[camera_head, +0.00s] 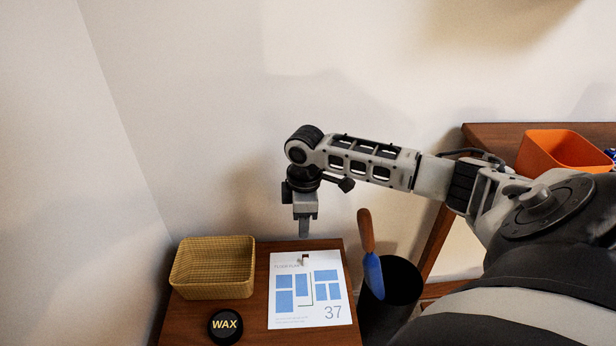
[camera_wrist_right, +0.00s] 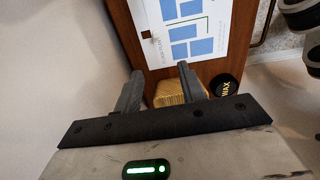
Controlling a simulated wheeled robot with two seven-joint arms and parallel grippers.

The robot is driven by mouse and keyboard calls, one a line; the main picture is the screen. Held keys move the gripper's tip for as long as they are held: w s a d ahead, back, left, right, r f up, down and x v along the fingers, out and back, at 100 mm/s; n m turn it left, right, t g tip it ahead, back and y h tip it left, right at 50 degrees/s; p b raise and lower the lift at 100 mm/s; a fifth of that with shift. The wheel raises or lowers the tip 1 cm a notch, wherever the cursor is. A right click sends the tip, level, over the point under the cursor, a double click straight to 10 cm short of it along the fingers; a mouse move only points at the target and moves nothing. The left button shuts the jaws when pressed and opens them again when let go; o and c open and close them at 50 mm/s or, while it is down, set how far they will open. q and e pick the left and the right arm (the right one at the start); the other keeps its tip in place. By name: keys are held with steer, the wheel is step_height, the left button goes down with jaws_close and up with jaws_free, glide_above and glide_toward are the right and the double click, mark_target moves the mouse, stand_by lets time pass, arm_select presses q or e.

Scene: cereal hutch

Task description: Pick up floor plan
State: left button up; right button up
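The floor plan (camera_head: 310,290) is a white sheet with blue blocks and the number 37, lying flat on a small wooden table. It also shows in the right wrist view (camera_wrist_right: 195,30), at the top. My right gripper (camera_head: 304,232) points down above the back edge of the sheet, apart from it. In the right wrist view its two fingers (camera_wrist_right: 160,85) stand apart with nothing between them touching. My left gripper is not in view.
A woven basket (camera_head: 213,268) and a black WAX tin (camera_head: 225,326) stand on the wooden table (camera_head: 262,262) left of the sheet. A black bin (camera_head: 398,290) with a blue-bladed, wooden-handled tool (camera_head: 371,258) is at its right. An orange container (camera_head: 560,150) sits on another table. A wall rises behind.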

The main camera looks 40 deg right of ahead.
steer(key=d, duration=0.2)
steer(key=b, duration=0.2)
glide_above(306, 260)
step_height(306, 260, down, 5)
steer(key=f, duration=0.2)
steer(key=f+b, duration=0.1)
steer(key=f, duration=0.1)
steer(key=shift+d+f, duration=0.1)
steer(key=shift+d, duration=0.3)
steer(key=f+b, duration=0.2)
steer(key=f, duration=0.1)
steer(key=f+b, duration=0.1)
steer(key=f, duration=0.1)
steer(key=shift+a, duration=0.4)
steer(key=shift+f, duration=0.35)
jaws_close()
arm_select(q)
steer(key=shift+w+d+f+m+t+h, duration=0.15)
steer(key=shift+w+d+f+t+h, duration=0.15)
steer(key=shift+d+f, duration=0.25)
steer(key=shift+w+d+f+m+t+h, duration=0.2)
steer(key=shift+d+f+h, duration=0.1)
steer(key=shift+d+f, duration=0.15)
